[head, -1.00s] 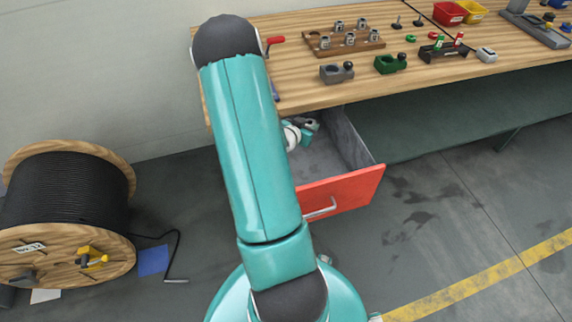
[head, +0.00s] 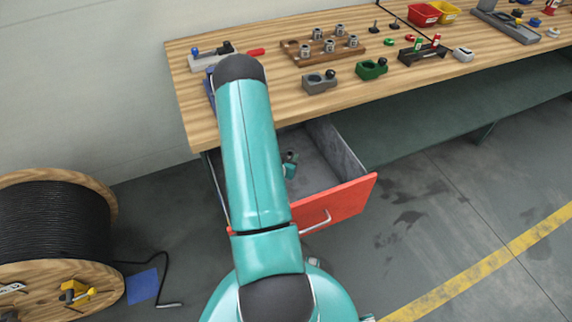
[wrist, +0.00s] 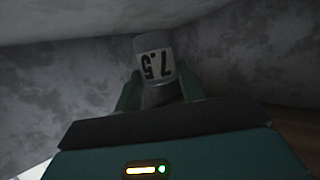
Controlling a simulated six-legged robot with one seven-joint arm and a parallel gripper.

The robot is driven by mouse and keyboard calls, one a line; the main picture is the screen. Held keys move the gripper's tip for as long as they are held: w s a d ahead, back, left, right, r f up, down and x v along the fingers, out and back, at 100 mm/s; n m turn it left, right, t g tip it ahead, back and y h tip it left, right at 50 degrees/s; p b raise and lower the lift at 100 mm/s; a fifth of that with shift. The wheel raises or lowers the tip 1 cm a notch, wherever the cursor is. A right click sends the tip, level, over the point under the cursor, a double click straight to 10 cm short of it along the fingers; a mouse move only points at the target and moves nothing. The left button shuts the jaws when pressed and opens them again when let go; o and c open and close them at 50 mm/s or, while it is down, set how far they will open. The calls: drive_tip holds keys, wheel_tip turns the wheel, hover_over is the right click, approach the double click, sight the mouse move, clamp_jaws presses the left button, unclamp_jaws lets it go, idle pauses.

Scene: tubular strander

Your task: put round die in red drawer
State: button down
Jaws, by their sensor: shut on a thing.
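The round die (wrist: 154,62) is a small grey cylinder with a pale label reading 7.5, upside down in the wrist view. My gripper (wrist: 160,90) is shut on it, one finger on each side. The red drawer (head: 340,204) is pulled out under the left end of the workbench, with a red front, a metal handle and grey inner walls. My gripper (head: 290,166) is inside the drawer in the head view, mostly hidden behind my arm. The wrist view shows drawer walls around the die. I cannot tell whether the die touches the drawer floor.
The wooden workbench (head: 270,101) overhangs the drawer. On it are a wooden rack (head: 301,52) with several grey cylinders, a grey holder (head: 319,82), a green holder (head: 372,69) and a red bin (head: 424,14). A cable reel (head: 52,225) stands at left.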

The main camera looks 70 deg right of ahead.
drive_tip(key=shift+f, duration=2)
drive_tip(key=c, duration=0.9)
unclamp_jaws()
drive_tip(key=shift+f, duration=0.15)
drive_tip(key=shift+o, duration=0.2)
drive_tip(key=shift+a+r, duration=0.2)
drive_tip(key=v, duration=0.7)
